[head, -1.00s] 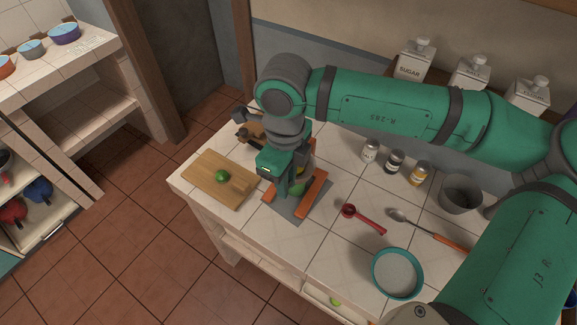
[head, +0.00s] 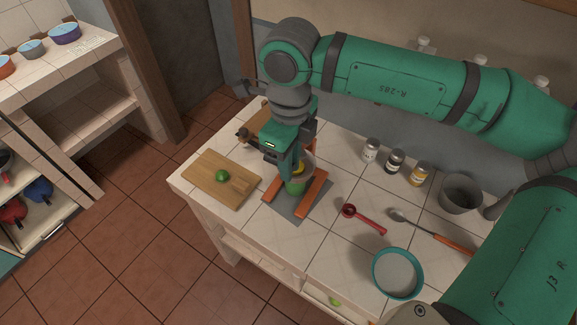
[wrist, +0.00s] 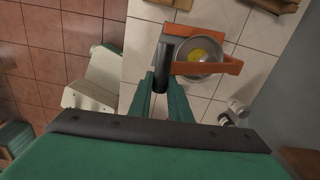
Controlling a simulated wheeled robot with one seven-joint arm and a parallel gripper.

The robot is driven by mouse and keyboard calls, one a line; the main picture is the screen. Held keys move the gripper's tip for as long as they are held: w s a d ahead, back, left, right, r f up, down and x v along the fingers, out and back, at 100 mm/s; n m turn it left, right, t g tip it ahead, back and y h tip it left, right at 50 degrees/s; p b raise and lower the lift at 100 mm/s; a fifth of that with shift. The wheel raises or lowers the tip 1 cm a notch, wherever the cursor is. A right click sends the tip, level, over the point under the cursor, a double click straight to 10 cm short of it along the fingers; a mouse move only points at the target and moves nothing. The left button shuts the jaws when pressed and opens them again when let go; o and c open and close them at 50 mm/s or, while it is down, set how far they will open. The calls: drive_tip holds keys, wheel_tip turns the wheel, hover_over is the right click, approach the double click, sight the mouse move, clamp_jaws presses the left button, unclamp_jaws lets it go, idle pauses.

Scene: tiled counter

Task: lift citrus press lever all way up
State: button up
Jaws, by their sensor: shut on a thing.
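The citrus press has an orange frame (head: 313,190) and stands on a grey mat (head: 290,207) on the counter. A green cup (head: 296,187) sits low in the press, partly hidden by my arm. In the wrist view, the press's grey bowl (wrist: 198,68) has a yellow piece (wrist: 203,50) in it. The orange lever (wrist: 222,67) ends in a dark handle (wrist: 162,62). My gripper (wrist: 161,84) is shut on this handle. In the head view, my gripper (head: 290,165) is above the press and covers part of it; the lever's exact angle is hard to tell.
A cutting board (head: 235,190) with a green lime (head: 222,176) lies to the left. A red scoop (head: 365,220), a spoon (head: 430,232), a teal-rimmed bowl (head: 398,272), a grey pot (head: 461,193) and small jars (head: 395,162) are to the right.

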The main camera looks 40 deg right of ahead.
drive_tip(key=shift+d+r, duration=0.15)
drive_tip(key=shift+w+d+r, duration=0.3)
drive_tip(key=shift+d+r, duration=0.35)
drive_tip(key=shift+r, duration=0.25)
drive_tip(key=shift+w+d+r, duration=0.3)
drive_tip(key=shift+d+r, duration=0.3)
drive_tip(key=shift+r, duration=0.25)
drive_tip(key=d+r, duration=0.1)
drive_tip(key=w+d+r, duration=0.1)
drive_tip(key=d, duration=0.1)
drive_tip(key=shift+w+d+r, duration=0.2)
drive_tip(key=shift+d+r, duration=0.05)
drive_tip(key=shift+r, duration=0.15)
drive_tip(key=shift+w+d+r, duration=0.3)
drive_tip(key=shift+d, duration=0.35)
drive_tip(key=shift+w+d+r, duration=0.25)
drive_tip(key=shift+d+r, duration=0.05)
drive_tip(key=shift+d, duration=0.4)
drive_tip(key=shift+w+d+r, duration=0.3)
drive_tip(key=shift+d, duration=0.35)
